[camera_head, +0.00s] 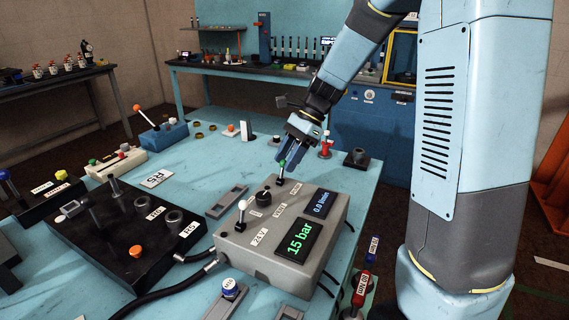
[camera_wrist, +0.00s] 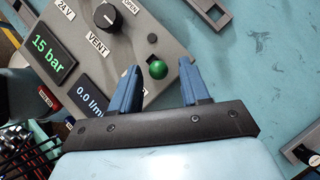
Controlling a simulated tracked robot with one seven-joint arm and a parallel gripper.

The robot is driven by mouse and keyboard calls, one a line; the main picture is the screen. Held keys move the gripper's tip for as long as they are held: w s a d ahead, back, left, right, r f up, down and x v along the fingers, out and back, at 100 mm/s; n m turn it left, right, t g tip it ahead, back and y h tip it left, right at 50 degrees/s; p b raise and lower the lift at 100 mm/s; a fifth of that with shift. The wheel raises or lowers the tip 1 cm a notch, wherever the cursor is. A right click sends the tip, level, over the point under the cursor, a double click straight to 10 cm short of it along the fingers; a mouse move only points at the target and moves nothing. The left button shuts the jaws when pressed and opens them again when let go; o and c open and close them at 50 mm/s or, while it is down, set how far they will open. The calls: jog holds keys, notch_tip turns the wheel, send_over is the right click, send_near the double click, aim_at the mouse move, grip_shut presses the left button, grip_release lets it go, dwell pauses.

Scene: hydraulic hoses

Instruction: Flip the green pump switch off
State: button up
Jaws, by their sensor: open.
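The green pump switch is a small lever with a round green knob (camera_head: 282,163) at the back edge of the grey control box (camera_head: 262,262). In the wrist view the green knob (camera_wrist: 158,69) lies between the two blue fingertips, with a gap on both sides. My gripper (camera_head: 289,154) is open and points down at the knob from above and behind; it also shows in the wrist view (camera_wrist: 160,66). I cannot tell whether a finger touches the lever. The box displays read 15 bar (camera_head: 300,238) and 0.0 l/min (camera_head: 319,203).
The box also carries a white-knobbed lever (camera_head: 242,206) and a black dial (camera_head: 263,196). A black hose block (camera_head: 130,258) with an orange knob stands left of it. Hoses run from the box's left side. A red valve (camera_head: 325,146) stands behind the box to the right.

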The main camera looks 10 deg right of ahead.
jog(key=v, duration=1.1)
jog(key=shift+w+d+r, duration=0.15)
jog(key=shift+d+r, duration=0.1)
jog(key=s+d+r+n+t+h, duration=0.1)
jog(key=s+d+n+t+h, duration=0.2)
jog(key=s+n, duration=0.4)
jog(key=s+d+r+n+t+h, duration=0.1)
jog(key=s+d+n+t+h, duration=0.2)
jog(key=s+n, duration=0.4)
jog(key=shift+s+d+r+t, duration=0.2)
jog(key=shift+s+d+t, duration=0.8)
jog(key=shift+s, duration=3.8)
jog(key=shift+c, duration=0.3)
